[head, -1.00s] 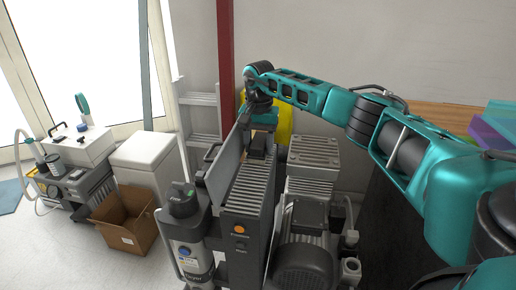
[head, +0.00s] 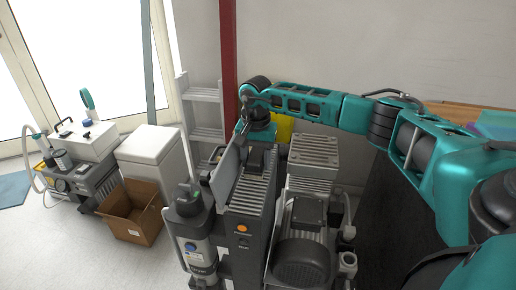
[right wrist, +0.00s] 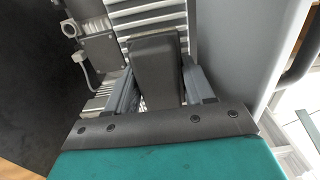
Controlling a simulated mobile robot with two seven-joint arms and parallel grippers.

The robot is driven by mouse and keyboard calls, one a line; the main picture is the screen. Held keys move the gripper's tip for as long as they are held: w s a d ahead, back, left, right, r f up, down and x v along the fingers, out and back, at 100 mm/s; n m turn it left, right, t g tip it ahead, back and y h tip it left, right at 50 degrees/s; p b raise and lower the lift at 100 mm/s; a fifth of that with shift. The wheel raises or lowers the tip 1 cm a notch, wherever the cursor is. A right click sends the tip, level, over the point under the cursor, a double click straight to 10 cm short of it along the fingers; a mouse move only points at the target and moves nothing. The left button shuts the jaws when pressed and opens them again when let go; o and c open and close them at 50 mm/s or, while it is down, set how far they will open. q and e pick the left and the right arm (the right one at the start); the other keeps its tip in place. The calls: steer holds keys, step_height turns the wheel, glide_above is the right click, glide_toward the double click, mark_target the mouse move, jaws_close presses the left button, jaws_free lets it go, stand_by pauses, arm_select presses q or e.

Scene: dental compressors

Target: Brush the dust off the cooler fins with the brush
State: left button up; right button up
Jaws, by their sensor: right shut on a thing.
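The cooler fins (head: 250,191) are a bank of grey ridges on top of the dark compressor cabinet in the head view. They also show at the top of the right wrist view (right wrist: 150,14). My right gripper (head: 260,142) is over the far end of the fins, shut on the brush (head: 256,159), a dark block. In the right wrist view the brush (right wrist: 157,68) sits between the two grey fingers. Its bristles are hidden, and I cannot tell whether it touches the fins. Dust cannot be made out. My left gripper is out of view.
A raised grey panel (head: 226,172) stands along the left side of the fins. A compressor with a motor (head: 301,262) is close on the right. A grey canister (head: 193,235) stands front left. An open carton (head: 135,212) is on the floor further left.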

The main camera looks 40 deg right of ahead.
mark_target(244, 212)
steer(key=shift+s+a+f, duration=0.2)
steer(key=shift+s+a, duration=0.3)
steer(key=shift+s+a+r+p, duration=0.15)
steer(key=shift+s+a+p, duration=0.25)
steer(key=shift+p, duration=0.25)
steer(key=shift+s+a+r+p, duration=0.1)
steer(key=shift+s+a+p, duration=0.6)
steer(key=shift+a, duration=0.25)
steer(key=shift+s+a+r+p, duration=0.1)
steer(key=shift+s+a+p, duration=0.45)
steer(key=shift+s+a, duration=0.3)
steer(key=shift+s+a+f+p, duration=0.1)
steer(key=shift+s+a+p, duration=0.3)
steer(key=shift+s+a, duration=0.65)
steer(key=shift+s+a+f+p, duration=0.1)
steer(key=shift+s+a+p, duration=0.25)
steer(key=shift+s+a, duration=0.65)
steer(key=shift+s+a+f, duration=0.1)
steer(key=shift+s+a, duration=0.1)
steer(key=shift+a, duration=0.25)
steer(key=shift+s+a, duration=0.2)
steer(key=shift+a, duration=0.25)
step_height(244, 212, up, 6)
steer(key=p, duration=0.4)
steer(key=shift+w, duration=0.15)
